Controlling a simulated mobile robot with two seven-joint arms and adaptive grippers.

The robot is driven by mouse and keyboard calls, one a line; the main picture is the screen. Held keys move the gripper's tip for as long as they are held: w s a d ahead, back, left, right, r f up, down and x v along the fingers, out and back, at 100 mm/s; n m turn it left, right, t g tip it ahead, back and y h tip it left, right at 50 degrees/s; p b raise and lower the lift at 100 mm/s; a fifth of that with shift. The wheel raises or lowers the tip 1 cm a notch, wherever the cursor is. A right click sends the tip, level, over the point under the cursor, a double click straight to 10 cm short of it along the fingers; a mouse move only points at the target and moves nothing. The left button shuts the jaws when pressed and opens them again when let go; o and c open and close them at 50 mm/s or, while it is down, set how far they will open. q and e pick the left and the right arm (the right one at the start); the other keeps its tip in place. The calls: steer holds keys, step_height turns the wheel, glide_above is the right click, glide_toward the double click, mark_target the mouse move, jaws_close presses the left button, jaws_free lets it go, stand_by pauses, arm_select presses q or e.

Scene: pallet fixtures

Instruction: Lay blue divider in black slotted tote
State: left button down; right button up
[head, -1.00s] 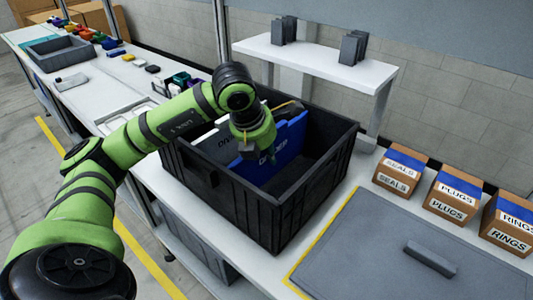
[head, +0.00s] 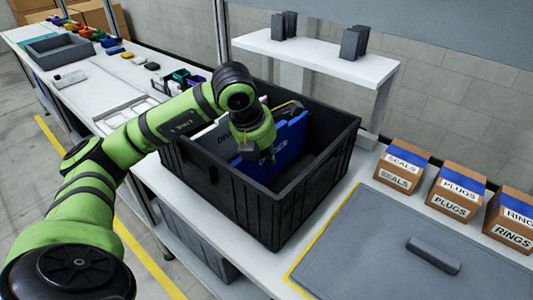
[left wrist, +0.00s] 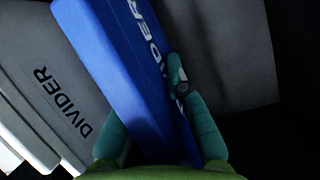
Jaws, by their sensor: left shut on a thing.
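The blue divider (head: 291,142) is inside the black slotted tote (head: 267,212), standing on edge, with white DIVIDER lettering on its face. My left gripper (head: 250,152) reaches down into the tote from the left and is shut on the divider. In the left wrist view, the teal fingers of my left gripper (left wrist: 160,118) straddle the blue divider (left wrist: 125,60). A grey divider (left wrist: 40,95), also lettered, stands beside it on the left. The blue divider's lower edge and any slot under it are hidden. My right gripper is out of view.
The tote stands on a white bench. Several brown boxes, including SEALS (head: 401,170) and PLUGS (head: 452,200), stand at right behind a grey panel (head: 400,250) with a handle. A white shelf (head: 320,60) with grey blocks stands behind the tote. The tote's right part looks empty.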

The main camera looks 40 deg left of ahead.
arm_select(q)
steer(key=c, duration=1.2)
jaws_free()
steer(key=v, duration=1.2)
